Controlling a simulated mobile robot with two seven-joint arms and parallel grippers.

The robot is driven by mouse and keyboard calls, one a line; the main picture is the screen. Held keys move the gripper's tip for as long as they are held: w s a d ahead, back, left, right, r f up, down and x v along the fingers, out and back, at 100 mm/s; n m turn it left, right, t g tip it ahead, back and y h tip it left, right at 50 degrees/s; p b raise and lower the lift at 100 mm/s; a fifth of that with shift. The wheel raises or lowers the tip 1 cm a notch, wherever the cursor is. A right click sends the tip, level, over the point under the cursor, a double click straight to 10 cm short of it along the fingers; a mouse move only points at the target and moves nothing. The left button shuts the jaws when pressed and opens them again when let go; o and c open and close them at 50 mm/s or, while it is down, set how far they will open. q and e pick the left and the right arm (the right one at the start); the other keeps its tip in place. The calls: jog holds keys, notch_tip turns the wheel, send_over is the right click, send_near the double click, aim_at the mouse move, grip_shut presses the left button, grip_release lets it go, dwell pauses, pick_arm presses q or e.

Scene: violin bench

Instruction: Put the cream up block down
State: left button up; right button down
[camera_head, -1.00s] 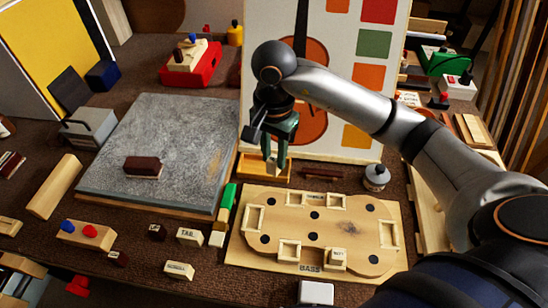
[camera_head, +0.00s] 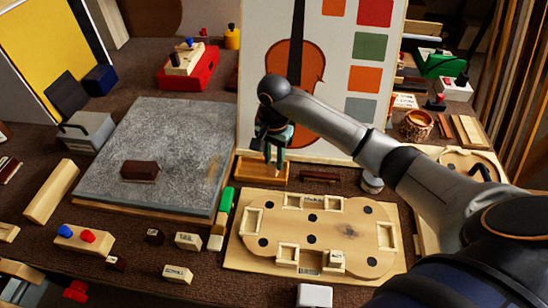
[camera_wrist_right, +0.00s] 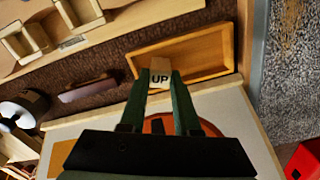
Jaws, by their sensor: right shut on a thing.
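The cream block marked UP (camera_wrist_right: 160,78) is between the fingertips of my right gripper (camera_wrist_right: 162,76), which is shut on it. In the head view, my right gripper (camera_head: 275,157) points down at a shallow wooden tray (camera_head: 248,170) in front of the violin poster. The wrist view shows the block over or inside this tray (camera_wrist_right: 208,52); I cannot tell whether it touches the tray floor. The block is mostly hidden by the fingers in the head view. My left gripper is not in view.
A violin-shaped wooden board (camera_head: 350,232) with sockets lies in front of the tray. A grey slab (camera_head: 185,125) with a dark block (camera_head: 140,170) is at left. The poster (camera_head: 340,130) stands close behind the gripper. A dark bar (camera_head: 319,176) lies right of the tray.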

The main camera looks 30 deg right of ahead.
aim_at(274, 162)
jog(key=shift+f, duration=0.1)
jog(key=c, duration=1.1)
grip_release()
jog(key=shift+f, duration=0.1)
jog(key=o, duration=0.5)
notch_tip(274, 162, up, 12)
jog(key=shift+r, duration=0.25)
